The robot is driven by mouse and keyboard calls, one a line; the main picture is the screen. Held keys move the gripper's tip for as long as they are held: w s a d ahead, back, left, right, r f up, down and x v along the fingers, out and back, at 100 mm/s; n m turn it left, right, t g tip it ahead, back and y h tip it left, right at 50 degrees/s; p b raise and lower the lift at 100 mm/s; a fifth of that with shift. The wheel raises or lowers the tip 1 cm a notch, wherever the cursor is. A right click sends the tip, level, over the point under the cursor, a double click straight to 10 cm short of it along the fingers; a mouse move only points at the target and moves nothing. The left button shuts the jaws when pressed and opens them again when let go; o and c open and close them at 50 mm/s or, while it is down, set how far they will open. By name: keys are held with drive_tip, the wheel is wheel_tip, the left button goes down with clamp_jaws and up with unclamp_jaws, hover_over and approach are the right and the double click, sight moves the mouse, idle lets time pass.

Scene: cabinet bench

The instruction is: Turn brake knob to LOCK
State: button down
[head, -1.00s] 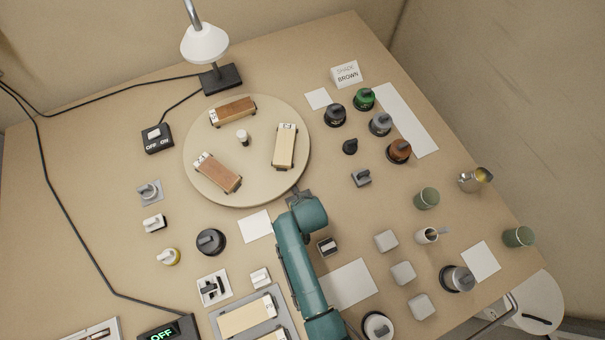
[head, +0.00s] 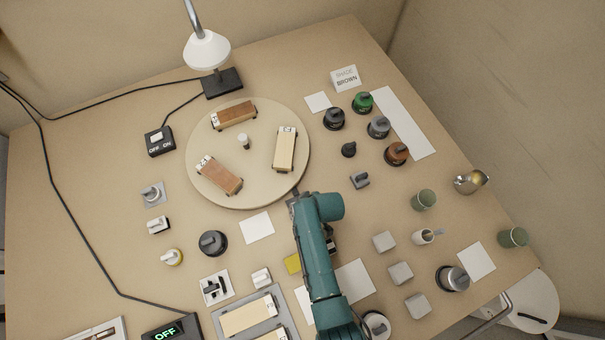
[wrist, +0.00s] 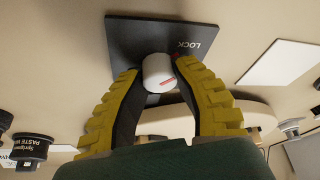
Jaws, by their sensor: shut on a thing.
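The brake knob (wrist: 158,72) is a white round knob with a red line on its face. It stands on a dark square plate (wrist: 135,38) that carries the word LOCK, upside down in the wrist view. The red line points right and slightly up in that view, and LOCK is above and right of the knob. My gripper (wrist: 157,75) has yellow ribbed fingers with dark pads, one on each side of the knob, shut on it. In the head view my arm hides the knob and fingers, near the front edge of the turntable (head: 205,188).
The turntable carries several toy-like blocks. Dark knobs and jars (head: 379,127) stand at the right.

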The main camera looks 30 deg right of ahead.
drive_tip(key=shift+s+f, duration=0.15)
drive_tip(key=shift+f, duration=0.05)
drive_tip(key=c, duration=0.8)
unclamp_jaws()
drive_tip(key=shift+r, duration=0.1)
drive_tip(key=shift+o, duration=0.2)
drive_tip(key=shift+r, duration=0.1)
drive_tip(key=shift+r, duration=0.3)
drive_tip(key=v, duration=1.1)
drive_tip(key=shift+d+r, duration=0.1)
